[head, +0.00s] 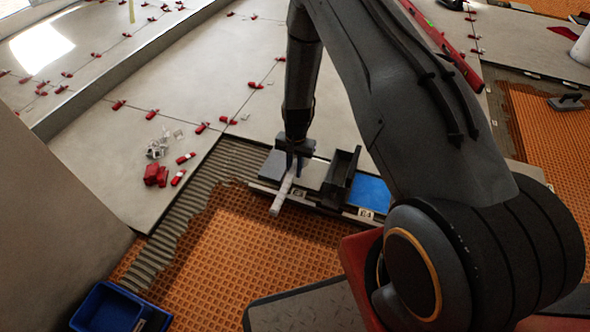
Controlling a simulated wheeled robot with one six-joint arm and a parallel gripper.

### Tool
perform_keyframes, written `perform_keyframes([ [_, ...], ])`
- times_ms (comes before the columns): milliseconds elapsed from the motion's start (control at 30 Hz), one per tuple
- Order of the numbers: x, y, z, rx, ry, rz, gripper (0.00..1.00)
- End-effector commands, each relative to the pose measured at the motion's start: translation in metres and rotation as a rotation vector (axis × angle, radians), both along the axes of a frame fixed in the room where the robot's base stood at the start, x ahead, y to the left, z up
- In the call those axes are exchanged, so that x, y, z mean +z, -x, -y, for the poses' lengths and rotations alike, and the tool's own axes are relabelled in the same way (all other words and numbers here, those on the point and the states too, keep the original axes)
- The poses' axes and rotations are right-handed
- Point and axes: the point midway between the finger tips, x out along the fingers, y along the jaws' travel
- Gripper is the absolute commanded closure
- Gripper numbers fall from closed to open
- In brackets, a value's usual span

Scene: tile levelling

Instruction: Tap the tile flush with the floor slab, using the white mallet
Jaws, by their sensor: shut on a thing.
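My gripper (294,160) points down at the edge of the laid floor, shut on a pale bar-shaped thing, which looks like the white mallet (281,198). The mallet slants towards the lower left, its near end over the orange matting. Just beneath and beside the gripper lies a light grey flat piece (314,173), perhaps the tile, between dark parts. My gripper hides some of it. I cannot tell whether it is flush with the floor slab (205,165), or whether the mallet touches it.
A black upright holder (341,178) and a blue panel (370,191) stand right of the gripper. Red clips (156,174) lie on the slab at left. A blue bin (105,309) sits at lower left. Ridged mortar (190,213) borders open orange matting (235,245).

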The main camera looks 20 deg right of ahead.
Motion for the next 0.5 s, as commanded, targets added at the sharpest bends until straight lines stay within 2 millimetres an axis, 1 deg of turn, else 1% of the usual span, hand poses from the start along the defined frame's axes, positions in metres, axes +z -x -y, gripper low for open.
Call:
perform_keyframes([
  [133,-0.025,0.000,0.000,0.000,0.000,-0.001,1.00],
  [267,-0.058,0.000,0.000,0.000,0.000,-0.002,1.00],
  [300,-0.053,-0.001,0.000,0.000,0.001,0.001,1.00],
  [500,-0.039,0.000,0.000,0.001,0.000,0.001,1.00],
])
